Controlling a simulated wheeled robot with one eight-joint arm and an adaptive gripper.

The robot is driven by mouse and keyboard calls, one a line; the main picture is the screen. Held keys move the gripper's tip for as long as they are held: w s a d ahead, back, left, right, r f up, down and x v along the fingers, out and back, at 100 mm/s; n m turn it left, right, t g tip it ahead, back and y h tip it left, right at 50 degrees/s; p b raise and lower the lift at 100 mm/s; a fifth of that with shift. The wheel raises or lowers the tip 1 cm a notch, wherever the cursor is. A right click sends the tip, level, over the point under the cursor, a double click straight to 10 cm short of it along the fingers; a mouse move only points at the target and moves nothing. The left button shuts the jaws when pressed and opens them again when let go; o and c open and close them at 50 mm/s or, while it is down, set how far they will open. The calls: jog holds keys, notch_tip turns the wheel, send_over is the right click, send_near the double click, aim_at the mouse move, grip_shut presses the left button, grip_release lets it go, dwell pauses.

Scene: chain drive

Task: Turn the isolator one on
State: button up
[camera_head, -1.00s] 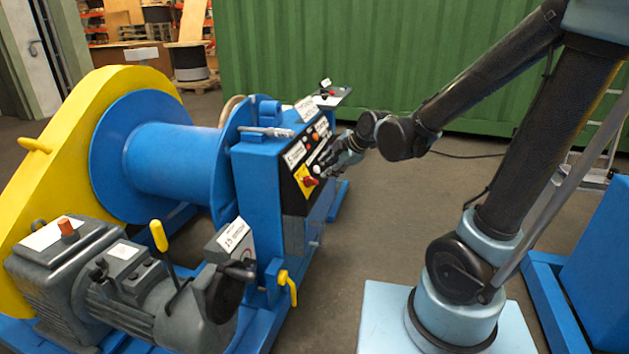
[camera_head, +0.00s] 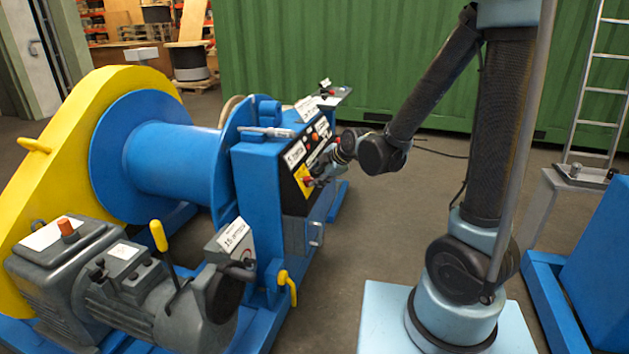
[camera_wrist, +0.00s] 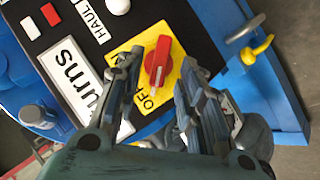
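The isolator is a red rotary knob (camera_wrist: 158,64) on a yellow plate (camera_wrist: 145,42) marked OFF, on the black control panel of the blue machine. In the head view the yellow plate (camera_head: 301,178) shows beside my gripper (camera_head: 318,178), which partly covers the knob. In the wrist view my gripper (camera_wrist: 158,75) is open, one finger on each side of the knob. I cannot tell whether either finger touches it. The white mark on the knob points down toward the OFF end of the plate.
The black panel (camera_wrist: 95,28) also bears white labels, a red button (camera_wrist: 50,14) and a white button (camera_wrist: 118,6). A yellow handle (camera_wrist: 260,47) stands off the blue frame. In the head view, a motor (camera_head: 150,285) is at front left and open floor (camera_head: 370,240) lies right of the machine.

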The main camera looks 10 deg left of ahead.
jog(key=shift+x, duration=1.55)
jog(key=shift+c, duration=0.6)
grip_shut()
